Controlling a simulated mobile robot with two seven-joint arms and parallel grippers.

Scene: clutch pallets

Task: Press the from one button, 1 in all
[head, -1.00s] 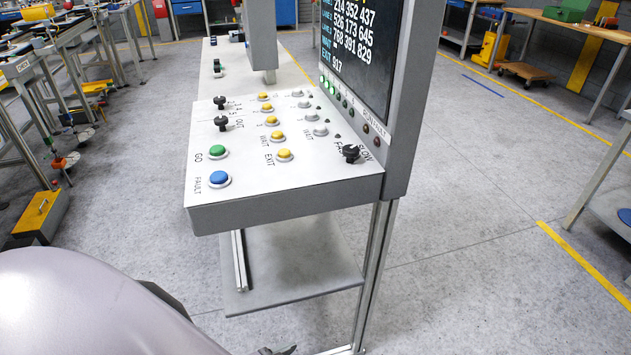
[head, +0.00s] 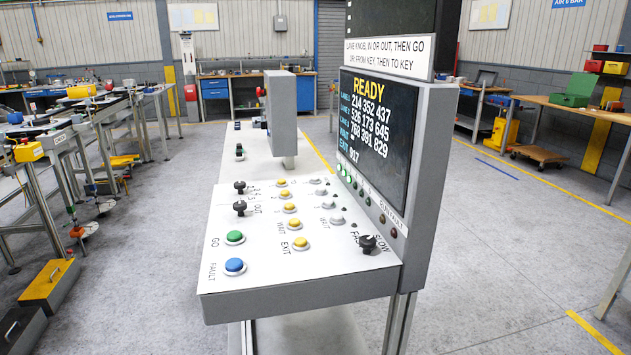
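The control panel (head: 262,262) stands in the middle of the head view, its sloped white top facing me. A column of several yellow buttons (head: 289,208) runs away from me, the nearest lettered EXIT and the one behind it WAIT. The farthest yellow button (head: 281,183) is small, and its label is too small to read for sure. A column of grey buttons (head: 327,207) runs to their right. No "from" lettering is readable beside either column. The screen (head: 376,135) reads READY above rows of digits. Neither gripper is in view.
A green GO button (head: 235,237), a blue FAULT button (head: 235,266) and two black knobs (head: 240,208) are on the panel's left. A black SLOW/FAST knob (head: 368,243) is at its right. A grey post (head: 281,120) rises behind.

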